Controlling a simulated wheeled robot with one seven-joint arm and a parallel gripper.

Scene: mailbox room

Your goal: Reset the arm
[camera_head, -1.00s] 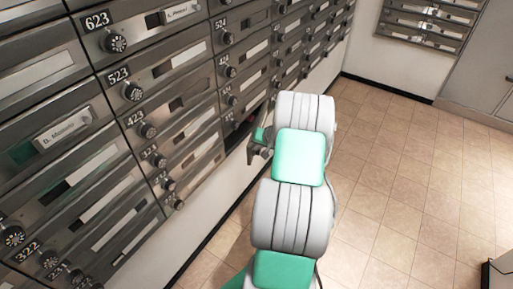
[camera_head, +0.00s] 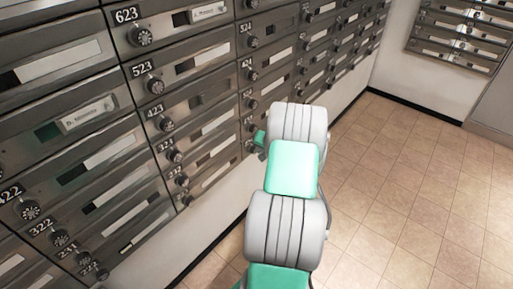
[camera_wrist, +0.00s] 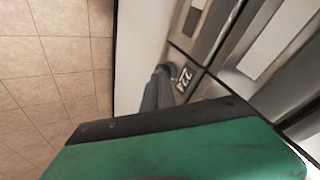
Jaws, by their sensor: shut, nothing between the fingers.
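My arm, with white and green links, reaches from the bottom of the head view toward the wall of mailboxes. My gripper is mostly hidden behind the arm there; only a small green part shows beside the lower mailboxes. In the wrist view my gripper (camera_wrist: 156,88) shows as a dark grey finger shape beyond the green and black wrist housing. It is shut and holds nothing. It appears close to the mailbox labelled 224 (camera_wrist: 184,78); I cannot tell whether it touches it.
Metal mailboxes (camera_head: 190,110) with round dials fill the wall at left. More mailboxes (camera_head: 455,48) hang on the far wall. The tiled floor (camera_head: 400,200) to the right of the arm is clear. A white wall strip (camera_head: 225,212) runs under the mailboxes.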

